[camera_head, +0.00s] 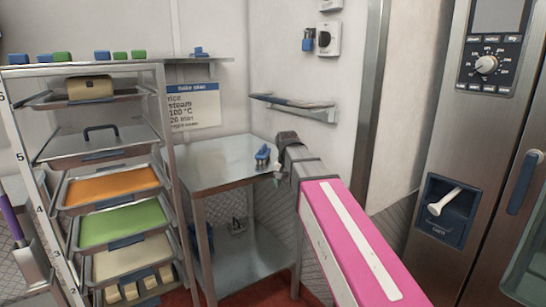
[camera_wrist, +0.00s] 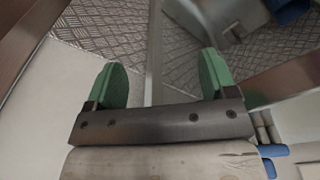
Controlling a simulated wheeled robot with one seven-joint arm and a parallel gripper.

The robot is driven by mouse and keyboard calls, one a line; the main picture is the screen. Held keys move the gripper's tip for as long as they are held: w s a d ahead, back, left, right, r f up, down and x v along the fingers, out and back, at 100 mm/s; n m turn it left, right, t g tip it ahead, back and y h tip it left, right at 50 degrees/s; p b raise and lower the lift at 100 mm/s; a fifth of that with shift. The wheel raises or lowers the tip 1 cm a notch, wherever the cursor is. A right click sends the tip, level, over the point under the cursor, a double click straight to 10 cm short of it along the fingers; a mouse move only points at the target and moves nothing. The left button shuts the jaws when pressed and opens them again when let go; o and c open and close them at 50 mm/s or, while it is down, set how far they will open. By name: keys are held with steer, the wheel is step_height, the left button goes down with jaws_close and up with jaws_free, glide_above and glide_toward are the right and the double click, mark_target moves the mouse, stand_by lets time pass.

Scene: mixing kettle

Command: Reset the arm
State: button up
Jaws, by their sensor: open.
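My gripper (camera_wrist: 163,80) is open in the wrist view, with its two green fingers apart and nothing held between them. A thin metal bar or edge shows behind the gap; I cannot tell its distance. In the head view my pink arm with a white stripe reaches from the lower right toward the right edge of the steel table (camera_head: 215,160). The arm's far end is beside that edge, and the gripper's fingers are mostly hidden there.
A small blue object (camera_head: 262,155) sits on the table near my arm's end. A rack with several trays (camera_head: 112,185) stands at left. A wall shelf (camera_head: 295,103) is behind. A steel oven-like unit (camera_head: 488,130) with a dial stands at right.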

steer(key=s+d+f, duration=0.4)
steer(key=s+f, duration=0.1)
steer(key=f, duration=0.4)
steer(key=s+d+f+n, duration=0.1)
steer(key=s+d+f, duration=0.4)
steer(key=f, duration=0.5)
steer(key=s+d+f+g, duration=0.1)
steer(key=s+d+f, duration=0.3)
steer(key=f, duration=0.5)
steer(key=shift+s+d+f, duration=0.15)
steer(key=shift+s+d, duration=0.1)
steer(key=shift+s, duration=0.85)
